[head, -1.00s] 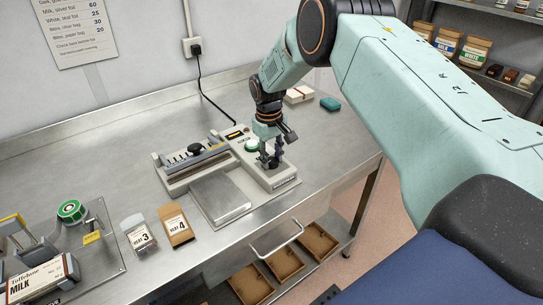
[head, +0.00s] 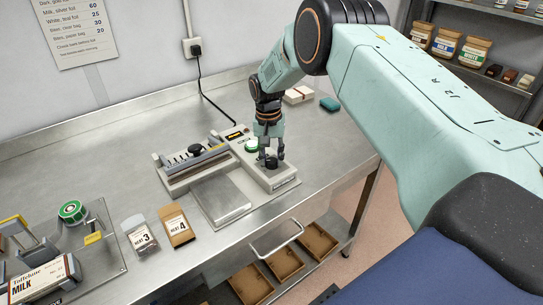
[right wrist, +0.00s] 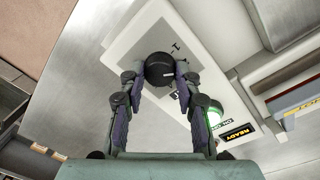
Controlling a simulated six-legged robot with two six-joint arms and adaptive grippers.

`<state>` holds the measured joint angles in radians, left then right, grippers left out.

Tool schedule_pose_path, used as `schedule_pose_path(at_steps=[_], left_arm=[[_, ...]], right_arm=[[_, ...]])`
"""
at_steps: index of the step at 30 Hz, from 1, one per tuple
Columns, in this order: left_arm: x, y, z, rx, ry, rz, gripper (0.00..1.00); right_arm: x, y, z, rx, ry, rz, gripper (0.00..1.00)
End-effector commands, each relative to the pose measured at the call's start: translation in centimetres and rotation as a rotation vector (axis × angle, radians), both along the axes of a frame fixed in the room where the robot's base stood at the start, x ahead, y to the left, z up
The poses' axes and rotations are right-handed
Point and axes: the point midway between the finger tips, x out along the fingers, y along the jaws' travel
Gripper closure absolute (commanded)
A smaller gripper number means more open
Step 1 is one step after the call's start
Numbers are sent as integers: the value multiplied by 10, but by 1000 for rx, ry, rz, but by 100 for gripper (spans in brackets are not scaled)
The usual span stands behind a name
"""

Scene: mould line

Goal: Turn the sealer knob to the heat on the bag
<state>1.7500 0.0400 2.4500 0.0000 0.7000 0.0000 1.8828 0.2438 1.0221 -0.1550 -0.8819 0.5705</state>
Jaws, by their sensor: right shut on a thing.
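The sealer (head: 288,181) is a pale grey machine on the steel bench, with a long bar across its left part. Its round black knob (right wrist: 158,70) sits on the white panel in the right wrist view, with a pale mark on it and dial print beside it. My right gripper (head: 271,157) points down over the panel, shut on the knob with a finger on either side. The dial setting is too small to read. Two bags stand left of the sealer: a pale one marked HEAT 3 (head: 138,235) and a brown one marked HEAT 4 (head: 177,227). My left gripper is not in view.
A green lamp (right wrist: 214,117) glows beside a READY display (right wrist: 238,135). A metal plate (head: 221,200) lies before the sealer. A fixture with a Milk carton (head: 40,279) is at the left. A wall chart (head: 77,30) hangs behind. The bench behind the sealer is mostly clear.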

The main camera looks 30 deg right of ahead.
Motion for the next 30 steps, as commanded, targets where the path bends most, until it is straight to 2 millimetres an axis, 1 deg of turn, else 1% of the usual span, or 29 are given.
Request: schedule_pose_path(at_steps=[6, 15, 21, 30], left_arm=[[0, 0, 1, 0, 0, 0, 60], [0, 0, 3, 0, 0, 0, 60], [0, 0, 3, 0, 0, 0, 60], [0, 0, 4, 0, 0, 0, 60]], right_arm=[[1, -2, 0, 0, -5, -205, 99], [1, -3, 0, 0, -6, -445, 99], [1, -3, 0, -1, -5, -553, 99], [1, -3, 0, 0, -6, -631, 99]])
